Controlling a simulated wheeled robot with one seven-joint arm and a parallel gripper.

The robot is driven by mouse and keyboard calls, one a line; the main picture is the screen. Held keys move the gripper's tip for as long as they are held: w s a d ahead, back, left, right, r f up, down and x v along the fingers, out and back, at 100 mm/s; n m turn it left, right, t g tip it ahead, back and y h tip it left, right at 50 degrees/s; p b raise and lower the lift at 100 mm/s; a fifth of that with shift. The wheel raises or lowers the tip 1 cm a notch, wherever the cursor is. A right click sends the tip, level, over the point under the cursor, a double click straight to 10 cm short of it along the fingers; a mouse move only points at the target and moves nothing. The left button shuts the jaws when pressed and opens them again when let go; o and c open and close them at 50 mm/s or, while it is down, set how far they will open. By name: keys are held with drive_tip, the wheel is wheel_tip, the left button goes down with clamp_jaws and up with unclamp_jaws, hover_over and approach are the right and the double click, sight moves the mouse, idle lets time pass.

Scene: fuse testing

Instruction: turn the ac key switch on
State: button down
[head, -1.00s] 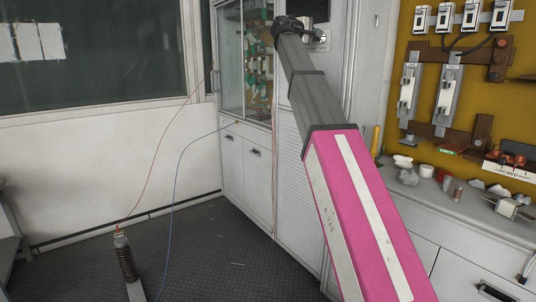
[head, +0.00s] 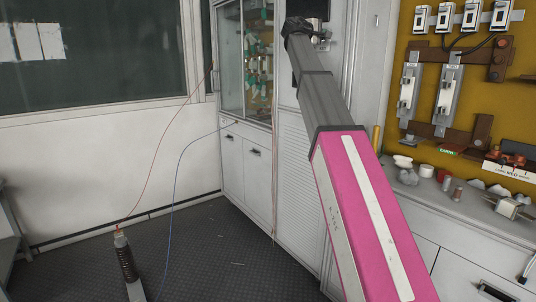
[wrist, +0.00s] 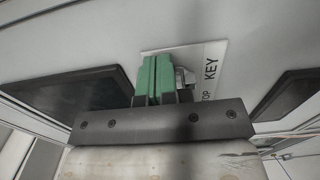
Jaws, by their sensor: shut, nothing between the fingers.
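In the wrist view, my gripper (wrist: 158,80) has its green fingers pressed together with nothing between them. A metal key switch (wrist: 184,78) sits just to the right of the fingers, partly hidden behind them. I cannot tell whether they touch it. It is on a white label plate (wrist: 212,65) reading "KEY", with other letters partly covered. The switch's on or off position cannot be read. In the head view, my arm reaches up to the cabinet panel, and its end largely covers the switch plate (head: 323,42).
Dark rectangular panels (wrist: 90,92) flank the plate in the wrist view. In the head view, a glass-door cabinet (head: 229,60) stands left of my arm. A yellow board with fuses (head: 485,85) and a cluttered counter (head: 465,205) are at right. Open floor (head: 220,255) lies left.

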drive_tip(key=shift+w+a+f, duration=0.2)
drive_tip(key=shift+w+a, duration=0.05)
drive_tip(key=shift+w, duration=0.1)
idle(0.5)
drive_tip(key=shift+s+f, duration=0.1)
drive_tip(key=shift+f, duration=0.55)
drive_tip(key=shift+f, duration=0.5)
idle(0.5)
drive_tip(key=shift+s+d+f, duration=0.15)
drive_tip(key=shift+s+d, duration=0.05)
approach(329, 41)
drive_tip(key=shift+w+d+f, duration=0.1)
drive_tip(key=shift+d, duration=0.05)
idle(0.7)
